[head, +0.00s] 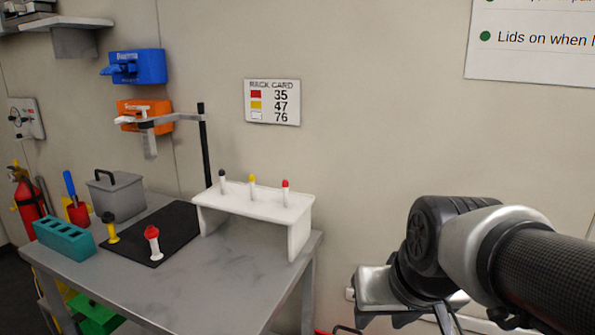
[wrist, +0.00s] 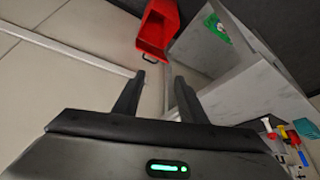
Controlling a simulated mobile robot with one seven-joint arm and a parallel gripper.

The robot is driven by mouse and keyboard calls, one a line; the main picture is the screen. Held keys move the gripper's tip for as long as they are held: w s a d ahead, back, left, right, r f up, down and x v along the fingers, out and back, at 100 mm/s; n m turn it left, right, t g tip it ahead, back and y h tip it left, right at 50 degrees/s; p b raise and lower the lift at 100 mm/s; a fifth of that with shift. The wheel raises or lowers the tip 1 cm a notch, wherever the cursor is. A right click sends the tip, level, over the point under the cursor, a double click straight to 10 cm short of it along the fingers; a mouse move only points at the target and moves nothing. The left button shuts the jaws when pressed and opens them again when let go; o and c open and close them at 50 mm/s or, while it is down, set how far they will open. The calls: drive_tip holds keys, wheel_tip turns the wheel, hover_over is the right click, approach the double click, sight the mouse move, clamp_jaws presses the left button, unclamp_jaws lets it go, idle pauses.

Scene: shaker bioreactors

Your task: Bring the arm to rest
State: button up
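In the wrist view my gripper (wrist: 160,77) has its two dark fingers apart, with nothing between them. Beyond the fingers are the floor and a red bin (wrist: 158,30). In the head view my arm (head: 475,250) is at the right, in front of the wall and to the right of the table (head: 215,285). It is clear of the table in that view. The fingers cannot be made out there.
A white rack (head: 255,206) holds black-, yellow- and red-topped tubes. A teal block (head: 65,238) and grey box (head: 117,195) are left.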

drive_tip(key=s+d+r, duration=0.1)
drive_tip(key=s+r, duration=0.1)
drive_tip(key=s, duration=0.4)
wheel_tip(320, 180, up, 23)
drive_tip(key=p, duration=2.3)
drive_tip(key=shift+w, duration=0.2)
